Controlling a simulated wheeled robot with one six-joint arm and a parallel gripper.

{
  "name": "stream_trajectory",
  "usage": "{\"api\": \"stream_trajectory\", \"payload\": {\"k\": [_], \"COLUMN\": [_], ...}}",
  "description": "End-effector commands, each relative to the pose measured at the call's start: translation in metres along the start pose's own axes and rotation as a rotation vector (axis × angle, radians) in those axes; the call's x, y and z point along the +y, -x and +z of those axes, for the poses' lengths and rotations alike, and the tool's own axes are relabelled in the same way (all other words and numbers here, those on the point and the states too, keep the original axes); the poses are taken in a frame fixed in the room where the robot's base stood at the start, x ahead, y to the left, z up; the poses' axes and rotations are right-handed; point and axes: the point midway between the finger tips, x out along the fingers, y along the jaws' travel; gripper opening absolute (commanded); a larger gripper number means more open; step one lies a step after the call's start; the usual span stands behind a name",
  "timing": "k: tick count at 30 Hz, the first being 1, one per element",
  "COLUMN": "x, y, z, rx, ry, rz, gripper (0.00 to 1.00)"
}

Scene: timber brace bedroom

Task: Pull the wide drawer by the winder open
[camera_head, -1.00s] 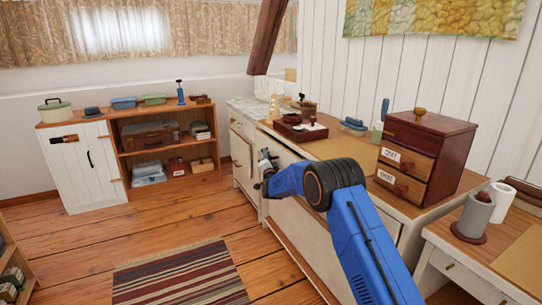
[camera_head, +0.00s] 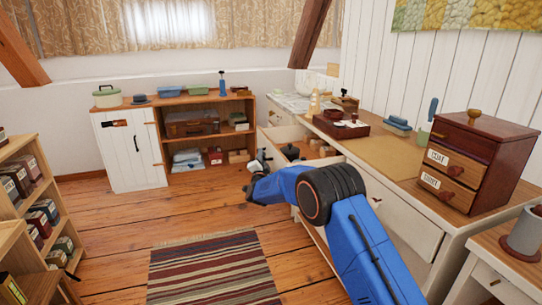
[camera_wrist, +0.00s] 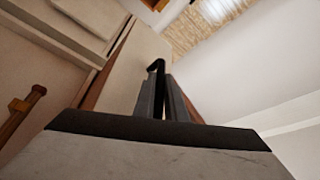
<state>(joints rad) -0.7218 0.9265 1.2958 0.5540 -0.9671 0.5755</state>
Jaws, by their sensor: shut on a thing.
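The wide drawer (camera_head: 282,133) stands pulled out from the long pale cabinet in the head view. Its inside shows, with a dark round thing and several small items in it. My gripper (camera_head: 256,166) is at the drawer's front, low on its outer side. In the wrist view my gripper (camera_wrist: 163,104) is shut on a black handle (camera_wrist: 157,66) on the pale drawer front (camera_wrist: 138,52). A brown wooden tray with small fittings (camera_head: 341,123) sits on the cabinet top above the drawer; I cannot tell whether it is the winder.
A small brown chest with labelled drawers (camera_head: 475,160) stands on the cabinet top at right. A striped rug (camera_head: 212,272) lies on the floor. A shelf of boxes (camera_head: 28,200) is at left, a white cupboard (camera_head: 130,155) at the back.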

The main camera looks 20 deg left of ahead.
Motion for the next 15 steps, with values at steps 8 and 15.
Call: {"api": "stream_trajectory", "payload": {"k": [8, 15], "x": [-0.0061, -0.006], "y": [0.0042, 0.0042], "z": [0.01, 0.0101], "rx": [0.0, 0.0], "ry": [0.001, 0.001], "rz": [0.0, 0.001], "gripper": [0.0, 0.0]}}
